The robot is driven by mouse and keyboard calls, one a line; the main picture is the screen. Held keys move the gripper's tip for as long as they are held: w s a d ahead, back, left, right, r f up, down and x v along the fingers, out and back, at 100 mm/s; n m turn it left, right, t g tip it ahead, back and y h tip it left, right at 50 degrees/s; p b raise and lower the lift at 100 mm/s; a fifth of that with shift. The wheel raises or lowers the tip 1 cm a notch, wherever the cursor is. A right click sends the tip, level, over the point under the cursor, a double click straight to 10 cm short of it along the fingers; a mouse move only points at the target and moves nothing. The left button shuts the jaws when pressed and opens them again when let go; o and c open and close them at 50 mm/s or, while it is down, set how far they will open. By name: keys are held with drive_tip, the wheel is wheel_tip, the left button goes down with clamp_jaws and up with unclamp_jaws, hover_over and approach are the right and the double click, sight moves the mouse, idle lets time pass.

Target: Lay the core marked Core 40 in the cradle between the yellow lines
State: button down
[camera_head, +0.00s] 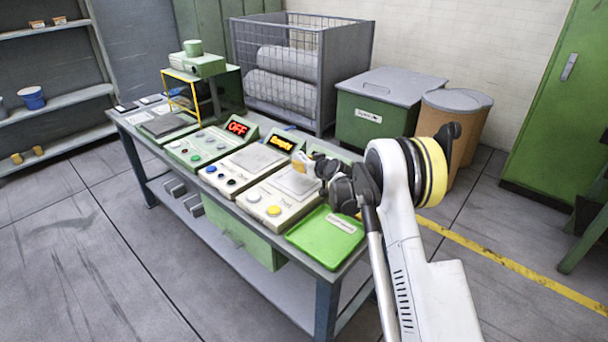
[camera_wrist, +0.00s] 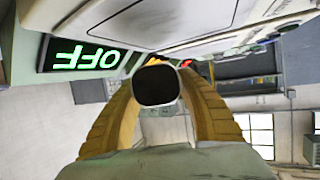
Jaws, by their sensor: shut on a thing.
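My gripper (camera_head: 310,168) is over the right part of the bench, partly hidden by my own arm in the head view. In the wrist view its two yellow fingers (camera_wrist: 157,92) are closed around a cylindrical piece (camera_wrist: 157,86) with a dark round end and a thin pale rim. No marking on the piece can be read, so I cannot tell whether it is Core 40. I cannot make out a cradle between yellow lines in either view.
The bench (camera_head: 345,271) carries several control panels. A red OFF display (camera_head: 238,128) and an orange Empty display (camera_head: 281,143) stand behind them. A green tray (camera_head: 326,236) lies at the right end. A yellow-framed stand (camera_head: 184,97) is at the far left. Behind are a wire cage (camera_head: 322,85) and bins.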

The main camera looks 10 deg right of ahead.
sight(304, 176)
wheel_tip(304, 176, down, 4)
drive_tip(key=shift+b, duration=0.9)
drive_tip(key=shift+r, duration=0.15)
drive_tip(key=c, duration=1.2)
unclamp_jaws()
drive_tip(key=shift+f, duration=0.25)
drive_tip(key=shift+c, duration=0.2)
drive_tip(key=o, duration=0.4)
drive_tip(key=shift+r, duration=0.1)
